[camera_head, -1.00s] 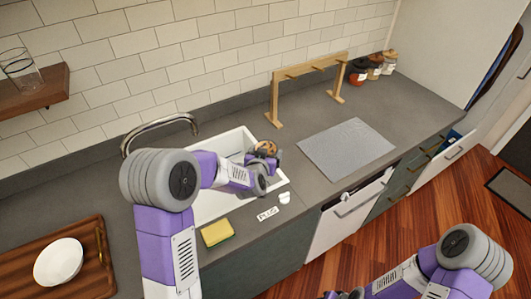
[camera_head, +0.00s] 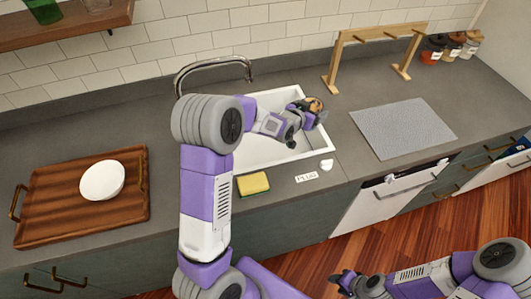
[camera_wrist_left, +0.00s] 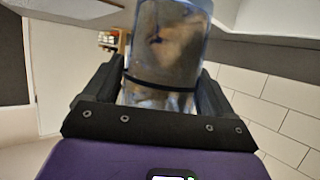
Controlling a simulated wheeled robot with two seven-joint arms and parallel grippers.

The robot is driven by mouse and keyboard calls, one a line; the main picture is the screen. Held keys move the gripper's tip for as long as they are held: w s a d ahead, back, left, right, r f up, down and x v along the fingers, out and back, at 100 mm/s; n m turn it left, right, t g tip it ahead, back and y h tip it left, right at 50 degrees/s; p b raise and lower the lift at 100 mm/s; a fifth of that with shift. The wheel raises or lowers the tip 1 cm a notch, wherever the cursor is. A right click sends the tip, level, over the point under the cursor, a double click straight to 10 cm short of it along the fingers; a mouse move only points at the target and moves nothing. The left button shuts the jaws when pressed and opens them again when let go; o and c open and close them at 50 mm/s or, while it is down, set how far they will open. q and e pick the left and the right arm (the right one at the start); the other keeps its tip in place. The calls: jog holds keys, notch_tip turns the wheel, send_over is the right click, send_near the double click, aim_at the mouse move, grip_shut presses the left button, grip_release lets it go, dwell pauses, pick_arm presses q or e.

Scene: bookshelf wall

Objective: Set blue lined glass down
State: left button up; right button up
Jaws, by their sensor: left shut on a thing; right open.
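My left gripper (camera_head: 312,113) is over the right part of the white sink (camera_head: 270,150). It is shut on a clear glass with a dark line around it, seen close up between the fingers in the left wrist view (camera_wrist_left: 168,45). In the head view, only a small brownish end shows at the fingertips, and most of the glass is hidden by the gripper. The glass looks clear of any surface, though its height above the sink cannot be told. My right gripper (camera_head: 345,283) is open and empty, low over the wooden floor in front of the cabinets.
A grey mat (camera_head: 405,128) lies on the counter right of the sink, bare. A wooden rack (camera_head: 375,45) and several jars (camera_head: 452,46) stand behind it. A sponge (camera_head: 253,184) lies at the sink's front edge.

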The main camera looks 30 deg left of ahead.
pick_arm(q)
jog(key=a+f+m+h+b, duration=0.3)
jog(key=a+f+b, duration=0.25)
jog(key=f, duration=0.35)
jog(key=b, duration=0.1)
send_over(287, 152)
notch_tip(287, 152, down, 6)
jog(key=shift+g, duration=0.3)
jog(key=shift+w+f+b, duration=0.2)
jog(key=shift+f+b, duration=0.6)
jog(key=shift+f, duration=1.4)
